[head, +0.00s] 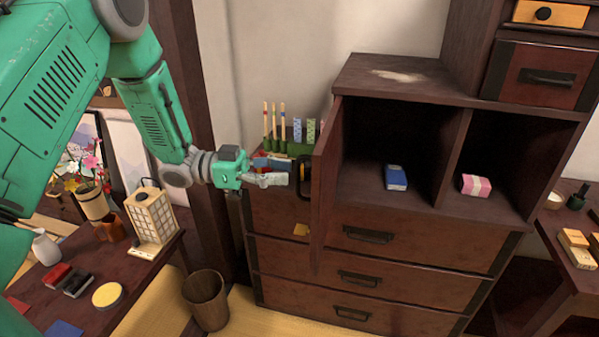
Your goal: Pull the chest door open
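The dark wooden chest (390,75) stands at the centre right. Its door (326,190) stands open, swung out to the left and seen nearly edge-on, with the compartment behind it exposed. A dark door handle (304,178) is on the door's left-facing side. My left gripper (280,179) is just left of the handle, its fingers pointing right towards it. I cannot tell whether the fingers touch the handle or how far apart they are. My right gripper is not in view.
A blue packet (396,178) and a pink packet (475,185) lie in the compartments. Several sticks and patterned items stand behind the door. A brown bin (206,300) is on the floor. A low table with a lantern (151,212) is at the left; another table (560,260) is at the right.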

